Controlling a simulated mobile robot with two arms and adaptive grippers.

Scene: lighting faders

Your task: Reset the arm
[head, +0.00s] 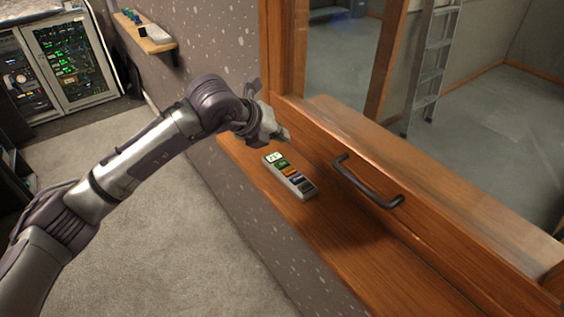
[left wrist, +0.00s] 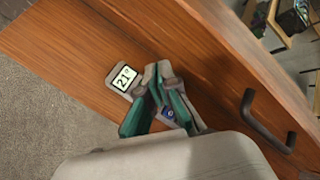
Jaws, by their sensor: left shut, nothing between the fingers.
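My left arm reaches in from the left in the head view, and my left gripper (head: 284,136) hangs just above the wooden ledge, near the far end of a small fader panel. In the left wrist view my left gripper (left wrist: 158,72) is shut, its grey and green fingers together with nothing between them. The fader panel (head: 289,176) is light grey with a small display and a row of coloured blocks. In the left wrist view the fingers hide most of the panel (left wrist: 115,92); its display reads about 21. My right gripper is not in view.
The wooden ledge (head: 300,235) runs along a window frame with a dark handle (head: 367,183). A ladder (head: 430,65) stands beyond the glass. A small shelf (head: 145,35) and a glass-door equipment rack (head: 65,65) are at the far left. Carpet (head: 160,240) lies open below.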

